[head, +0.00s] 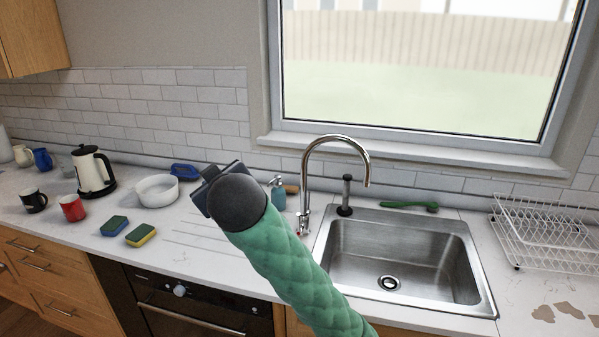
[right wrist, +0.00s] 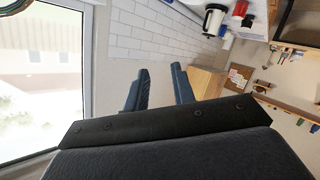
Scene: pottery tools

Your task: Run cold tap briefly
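The chrome tap (head: 336,139) stands behind the left rim of the sink. Its tall curved spout ends above the steel sink basin (head: 392,255), and no water shows coming from it. Small coloured marks show low on the tap base (head: 302,229); the handles are hard to make out. My right arm, in a green sleeve, reaches up from the bottom of the head view. My right gripper (head: 205,190) is above the counter, left of the tap and apart from it. In the right wrist view its two fingers (right wrist: 160,86) are apart with nothing between them. My left gripper is out of view.
A dark upright thing (head: 346,195) and a green brush (head: 409,205) are behind the sink. A wire dish rack (head: 545,235) is at right. Sponges (head: 141,235), a white bowl (head: 157,190) and a kettle (head: 92,170) are left.

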